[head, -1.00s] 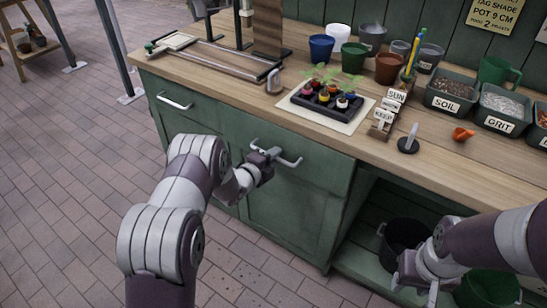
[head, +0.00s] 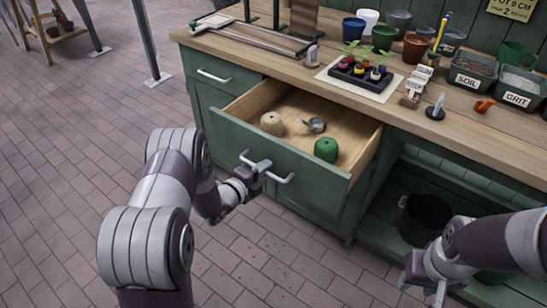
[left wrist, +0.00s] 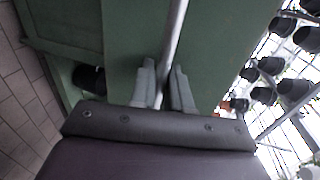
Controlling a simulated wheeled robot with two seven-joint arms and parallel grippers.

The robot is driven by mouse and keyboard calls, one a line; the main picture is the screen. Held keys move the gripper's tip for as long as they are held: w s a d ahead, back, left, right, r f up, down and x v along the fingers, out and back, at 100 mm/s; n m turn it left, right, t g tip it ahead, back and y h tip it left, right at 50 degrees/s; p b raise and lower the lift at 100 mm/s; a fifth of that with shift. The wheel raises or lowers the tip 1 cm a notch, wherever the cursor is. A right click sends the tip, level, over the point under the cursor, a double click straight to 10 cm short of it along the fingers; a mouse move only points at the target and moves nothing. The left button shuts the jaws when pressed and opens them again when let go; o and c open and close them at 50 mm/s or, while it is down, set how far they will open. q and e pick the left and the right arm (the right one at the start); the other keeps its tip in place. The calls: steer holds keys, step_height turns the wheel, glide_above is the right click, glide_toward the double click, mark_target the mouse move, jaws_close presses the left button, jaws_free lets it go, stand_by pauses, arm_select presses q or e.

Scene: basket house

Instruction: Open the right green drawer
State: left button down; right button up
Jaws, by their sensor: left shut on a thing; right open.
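The right green drawer (head: 270,170) stands pulled well out of the bench, its wooden inside in plain view. In it lie a beige ball of twine (head: 272,123), a green ball of twine (head: 326,150) and a small grey metal item (head: 314,125). In the left wrist view the handle bar (left wrist: 172,50) runs between the fingers (left wrist: 162,88). My right gripper (head: 424,287) is open and empty at the lower right, away from the drawer.
The closed left drawer (head: 215,77) is beside it. The benchtop (head: 270,69) holds a seedling tray (head: 360,72), several pots and labelled bins. A black bucket (head: 425,217) stands on the open lower shelf at the right. The brick floor (head: 80,150) is clear at the left.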

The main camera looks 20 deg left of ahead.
arm_select(q)
steer(key=shift+f+v, duration=0.2)
steer(key=shift+v, duration=0.75)
steer(key=shift+f+v, duration=0.2)
steer(key=shift+v, duration=0.75)
steer(key=shift+s, duration=0.1)
steer(key=c, duration=1.3)
jaws_free()
steer(key=p+v, duration=0.1)
steer(key=v, duration=1.1)
steer(key=shift+s+a+p, duration=0.1)
steer(key=shift+s+p, duration=0.2)
steer(key=shift+p, duration=0.05)
